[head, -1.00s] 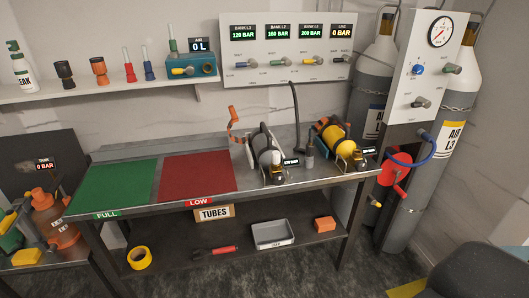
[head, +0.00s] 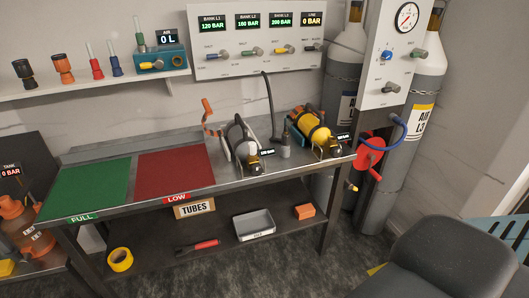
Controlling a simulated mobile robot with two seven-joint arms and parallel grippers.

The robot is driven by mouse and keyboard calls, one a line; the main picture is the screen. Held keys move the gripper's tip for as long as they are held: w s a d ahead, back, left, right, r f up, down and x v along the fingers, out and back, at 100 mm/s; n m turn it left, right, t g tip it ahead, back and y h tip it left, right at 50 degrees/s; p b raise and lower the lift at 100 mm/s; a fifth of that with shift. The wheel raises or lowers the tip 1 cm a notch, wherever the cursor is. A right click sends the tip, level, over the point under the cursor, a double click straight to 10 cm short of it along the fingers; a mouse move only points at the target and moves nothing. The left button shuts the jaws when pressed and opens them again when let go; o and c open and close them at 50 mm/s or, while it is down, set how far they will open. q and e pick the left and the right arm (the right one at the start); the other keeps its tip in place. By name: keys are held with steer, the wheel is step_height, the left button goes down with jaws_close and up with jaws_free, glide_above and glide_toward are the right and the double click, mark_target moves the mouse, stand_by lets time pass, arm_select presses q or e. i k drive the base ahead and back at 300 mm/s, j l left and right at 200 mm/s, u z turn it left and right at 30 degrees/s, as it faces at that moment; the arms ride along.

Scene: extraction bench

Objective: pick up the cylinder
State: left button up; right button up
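Two small cylinders lie on the bench (head: 210,180) in the head view. Two tall grey cylinders (head: 398,150) stand at the back right, chained by the wall. Which cylinder the task means cannot be told. Neither gripper shows.
A green mat (head: 88,188) marked FULL and a red mat (head: 174,174) marked LOW lie empty on the bench's left. A dark chair (head: 445,260) stands at front right.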

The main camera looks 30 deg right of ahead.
mark_target(239, 134)
steer(key=l+z, duration=0.2)
steer(key=l, duration=0.7)
steer(key=i+l+z, duration=0.2)
steer(key=l, duration=0.7)
steer(key=k, duration=0.1)
